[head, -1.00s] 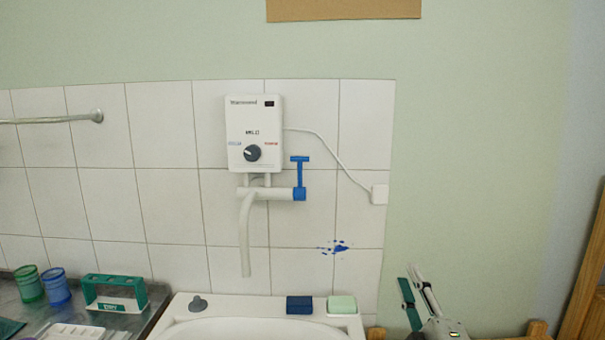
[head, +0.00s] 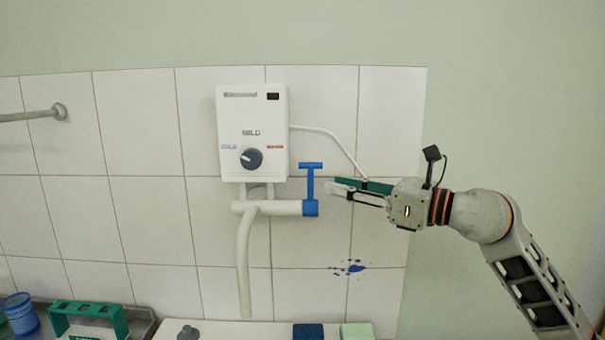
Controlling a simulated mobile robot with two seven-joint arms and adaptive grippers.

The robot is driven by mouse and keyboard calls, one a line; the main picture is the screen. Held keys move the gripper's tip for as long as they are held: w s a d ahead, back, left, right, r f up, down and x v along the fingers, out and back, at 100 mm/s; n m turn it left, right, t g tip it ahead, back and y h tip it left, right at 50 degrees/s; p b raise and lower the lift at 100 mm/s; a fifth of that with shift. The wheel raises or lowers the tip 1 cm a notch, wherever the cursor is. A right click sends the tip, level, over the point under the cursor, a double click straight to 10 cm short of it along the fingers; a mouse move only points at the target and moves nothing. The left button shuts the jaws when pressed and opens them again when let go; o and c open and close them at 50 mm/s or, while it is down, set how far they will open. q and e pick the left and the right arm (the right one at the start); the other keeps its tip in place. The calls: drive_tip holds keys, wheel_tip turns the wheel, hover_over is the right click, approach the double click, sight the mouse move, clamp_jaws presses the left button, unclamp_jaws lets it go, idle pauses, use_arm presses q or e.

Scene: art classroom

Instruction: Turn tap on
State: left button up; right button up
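The tap (head: 275,208) is a white pipe with a long downward spout, under a white water heater (head: 252,135) on the tiled wall. Its blue T-shaped handle (head: 310,185) stands upright at the right end of the pipe. My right gripper (head: 333,185) comes in from the right, its fingers pointing left at the handle. The fingertips are just right of the handle's stem, below its crossbar, with a small gap in the picture. The fingers look apart with nothing between them. No water shows at the spout. My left gripper is not in view.
A white cable runs from the heater behind my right gripper. Below are the sink's rim (head: 240,331), a dark blue block (head: 308,331) and a pale green block (head: 357,331). A green rack (head: 88,314) and blue cup (head: 20,312) stand at lower left.

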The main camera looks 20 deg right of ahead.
sight(311, 200)
drive_tip(key=p+x, duration=0.1)
drive_tip(key=x, duration=0.5)
drive_tip(key=shift+w+a+r+p, duration=0.2)
drive_tip(key=shift+p, duration=0.1)
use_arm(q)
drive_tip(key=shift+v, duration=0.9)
use_arm(e)
drive_tip(key=shift+w+a+f, duration=0.1)
drive_tip(key=shift+w+a, duration=0.2)
drive_tip(key=shift+w, duration=0.05)
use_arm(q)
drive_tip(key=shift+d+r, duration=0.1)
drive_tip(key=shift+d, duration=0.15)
use_arm(e)
clamp_jaws()
